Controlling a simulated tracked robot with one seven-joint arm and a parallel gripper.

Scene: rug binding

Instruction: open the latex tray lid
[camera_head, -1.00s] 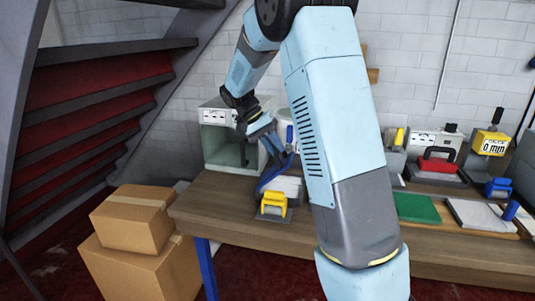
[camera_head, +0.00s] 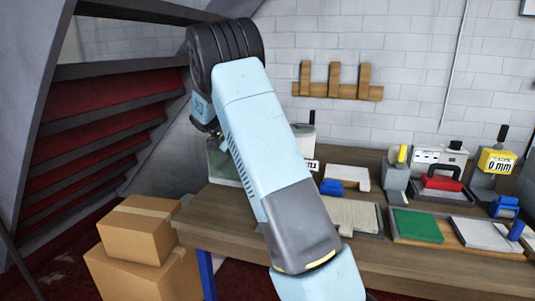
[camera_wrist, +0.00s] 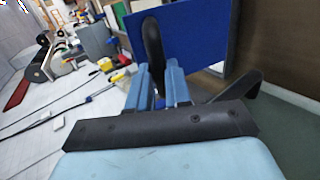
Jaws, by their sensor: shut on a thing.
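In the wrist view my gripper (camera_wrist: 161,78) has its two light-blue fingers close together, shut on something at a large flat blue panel. This panel (camera_wrist: 188,36), seemingly the latex tray lid, stands steeply in front of the fingers. A dark curved piece (camera_wrist: 153,42), perhaps its handle, rises beside the fingers; the exact grip point is hard to see.
Cardboard boxes (camera_head: 139,228) are stacked at the left. A wooden rack (camera_head: 337,91) hangs on the wall.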

